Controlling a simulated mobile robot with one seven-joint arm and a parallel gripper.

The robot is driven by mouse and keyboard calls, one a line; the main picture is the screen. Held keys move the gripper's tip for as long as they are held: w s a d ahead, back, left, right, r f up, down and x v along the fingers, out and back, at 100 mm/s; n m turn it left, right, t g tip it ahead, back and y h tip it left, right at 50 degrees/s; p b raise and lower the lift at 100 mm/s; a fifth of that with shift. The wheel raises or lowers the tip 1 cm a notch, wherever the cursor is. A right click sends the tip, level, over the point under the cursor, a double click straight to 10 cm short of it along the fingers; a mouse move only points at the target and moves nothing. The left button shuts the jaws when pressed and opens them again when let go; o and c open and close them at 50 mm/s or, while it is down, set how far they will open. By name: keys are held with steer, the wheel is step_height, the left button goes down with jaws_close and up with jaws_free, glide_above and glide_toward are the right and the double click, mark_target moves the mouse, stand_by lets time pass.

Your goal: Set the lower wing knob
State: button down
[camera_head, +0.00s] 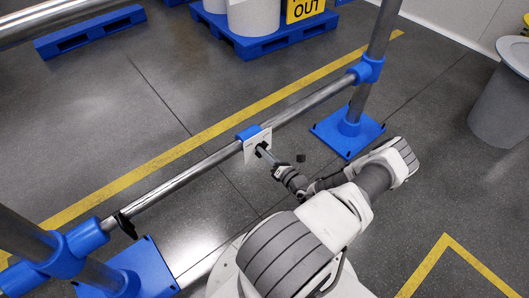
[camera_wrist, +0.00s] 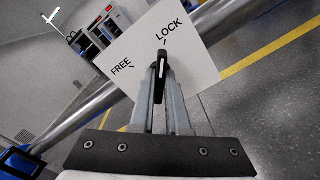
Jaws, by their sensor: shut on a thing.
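The wing knob (camera_wrist: 161,88) is a narrow black piece with a pale line, mounted on a white plate (camera_wrist: 195,72). The plate is marked FREE on the left and LOCK at the upper right. The knob's upper end points close to the LOCK mark. My gripper (camera_wrist: 160,72) is shut on the knob, one finger on each side. In the head view the plate (camera_head: 257,145) hangs from a blue clamp on the lower rail, and my gripper (camera_head: 268,156) reaches it from the right; the knob is mostly hidden there.
The lower metal rail (camera_head: 185,178) runs between two posts with blue base plates (camera_head: 347,131). A small black part (camera_head: 126,226) sits on the rail's left portion. Blue pallets (camera_head: 262,38) stand behind a yellow floor line. A grey bin (camera_head: 500,105) stands at the right.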

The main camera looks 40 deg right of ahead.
steer(key=shift+m, duration=0.4)
steer(key=c, duration=0.9)
jaws_free()
steer(key=s+a+p, duration=0.2)
steer(key=s, duration=1.5)
steer(key=shift+s+p, duration=0.15)
steer(key=shift+p, duration=0.25)
